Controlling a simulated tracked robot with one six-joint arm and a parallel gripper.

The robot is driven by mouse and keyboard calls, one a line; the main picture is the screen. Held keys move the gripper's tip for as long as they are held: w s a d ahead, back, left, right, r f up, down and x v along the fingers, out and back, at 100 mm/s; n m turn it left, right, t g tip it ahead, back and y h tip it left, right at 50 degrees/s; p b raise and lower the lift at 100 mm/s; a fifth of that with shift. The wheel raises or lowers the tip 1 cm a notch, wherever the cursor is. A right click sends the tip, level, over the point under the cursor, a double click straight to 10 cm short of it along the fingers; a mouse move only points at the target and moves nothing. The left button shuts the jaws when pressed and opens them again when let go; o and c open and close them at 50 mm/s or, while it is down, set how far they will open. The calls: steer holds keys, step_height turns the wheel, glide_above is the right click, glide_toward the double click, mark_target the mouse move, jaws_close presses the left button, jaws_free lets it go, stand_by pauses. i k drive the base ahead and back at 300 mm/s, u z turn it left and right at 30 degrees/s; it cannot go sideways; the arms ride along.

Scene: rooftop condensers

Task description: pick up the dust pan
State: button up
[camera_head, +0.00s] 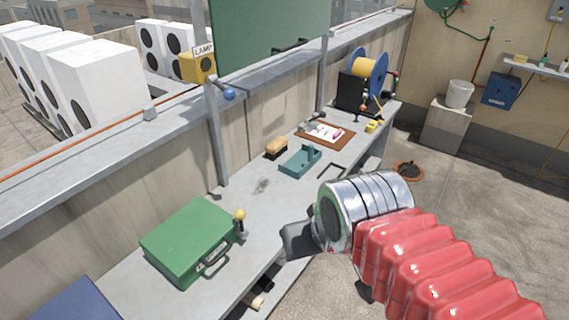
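A teal, tray-like thing (300,161), which looks like the dust pan, lies on the grey workbench (255,212) near its middle. It has a raised part at its far right end. My gripper (290,240) is the dark end beyond the silver section of my red arm. It is over the bench's front edge, nearer to me than the dust pan and clear of it. I cannot make out its fingers or whether they are open.
A tan brush (276,147) lies behind the pan, and a brown clipboard (327,134) lies beyond it. A green case (190,240) and a yellow-topped knob (240,214) stand at left. A cable reel (368,72) stands at the far end.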

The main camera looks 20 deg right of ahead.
mark_target(298, 165)
steer(key=u, duration=4)
steer(key=k, duration=1.25)
